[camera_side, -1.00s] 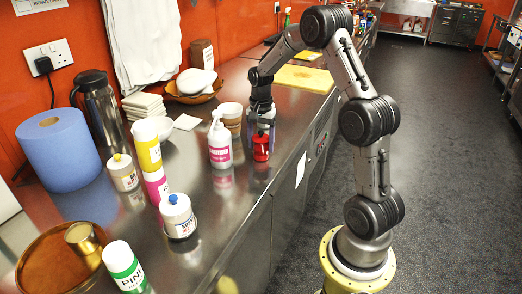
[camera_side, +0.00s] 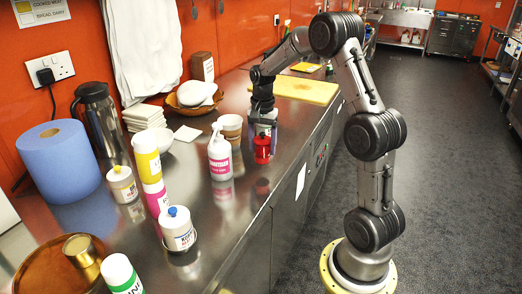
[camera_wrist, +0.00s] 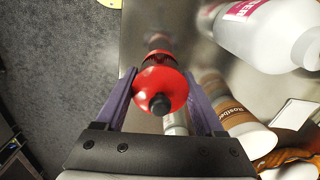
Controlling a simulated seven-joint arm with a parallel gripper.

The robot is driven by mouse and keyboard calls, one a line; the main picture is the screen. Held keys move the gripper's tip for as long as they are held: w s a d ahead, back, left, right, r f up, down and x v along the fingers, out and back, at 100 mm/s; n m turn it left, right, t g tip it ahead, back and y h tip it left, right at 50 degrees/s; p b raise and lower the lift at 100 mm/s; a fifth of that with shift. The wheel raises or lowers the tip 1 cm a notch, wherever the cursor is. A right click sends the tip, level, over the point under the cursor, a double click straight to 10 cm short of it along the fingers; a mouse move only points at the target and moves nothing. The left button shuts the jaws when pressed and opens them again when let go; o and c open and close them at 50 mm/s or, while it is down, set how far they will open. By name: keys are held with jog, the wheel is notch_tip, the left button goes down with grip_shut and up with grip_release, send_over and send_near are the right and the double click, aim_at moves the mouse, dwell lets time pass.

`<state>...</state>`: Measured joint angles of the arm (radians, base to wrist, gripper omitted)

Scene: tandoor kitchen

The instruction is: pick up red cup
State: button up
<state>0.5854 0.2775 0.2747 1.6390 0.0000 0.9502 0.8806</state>
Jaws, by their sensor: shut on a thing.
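The red cup (camera_side: 262,149) looks more like a small rounded red container with a black knob on top. In the side view it hangs upright a little above the steel counter, with its red reflection apart below it. In the wrist view the red cup (camera_wrist: 160,88) sits between the purple fingers. My gripper (camera_side: 263,134) is shut on it from above, and my gripper also shows in the wrist view (camera_wrist: 160,92). The far side of the cup is hidden.
A white pump bottle (camera_side: 220,157) with a pink label stands just left of the cup. A brown paper cup (camera_side: 230,128) stands behind it. A yellow board (camera_side: 306,90) lies farther back. The counter's front edge (camera_side: 270,205) is close on the right.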

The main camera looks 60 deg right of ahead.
jog(key=s+a+r, duration=0.7)
jog(key=s+r, duration=0.1)
jog(key=s, duration=0.2)
jog(key=shift+s+r, duration=0.35)
dwell(0.3)
